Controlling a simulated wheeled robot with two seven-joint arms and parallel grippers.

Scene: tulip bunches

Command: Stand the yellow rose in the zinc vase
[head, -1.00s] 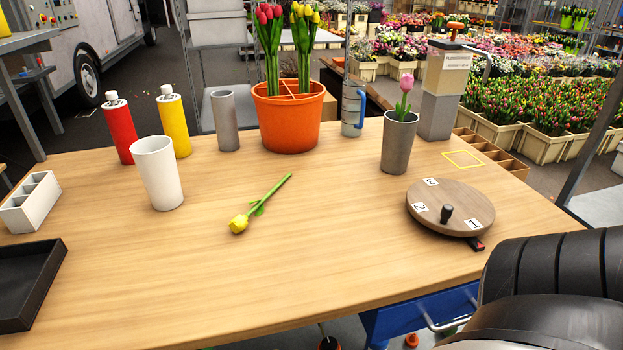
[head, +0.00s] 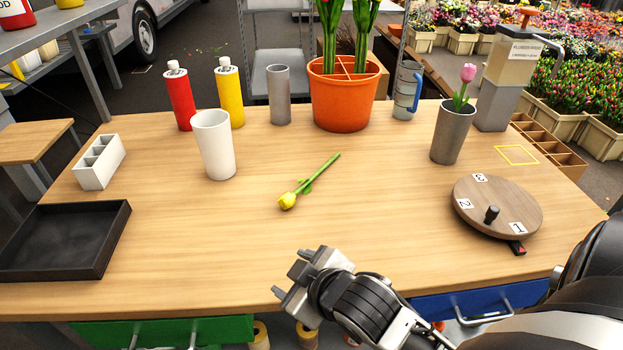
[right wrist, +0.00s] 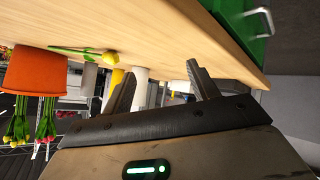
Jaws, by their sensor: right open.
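The yellow rose (head: 287,200) lies flat on the table, its tulip-like yellow head toward me and its green stem pointing away to the right. It also shows in the right wrist view (right wrist: 109,57). A dark grey tapered vase (head: 453,135) stands upright at the right and holds a pink tulip (head: 465,80). A slim grey cylinder (head: 279,95) stands at the back; I cannot tell for certain which grey vessel is zinc. My right gripper (head: 288,278) is open and empty over the front table edge, nearer me than the rose. My left gripper is out of view.
A white cup (head: 214,150), red bottle (head: 180,97), yellow bottle (head: 230,95) and orange pot (head: 342,100) stand behind the rose. A round wooden turntable (head: 510,213) is at right, a black tray (head: 112,235) at left. The table around the rose is clear.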

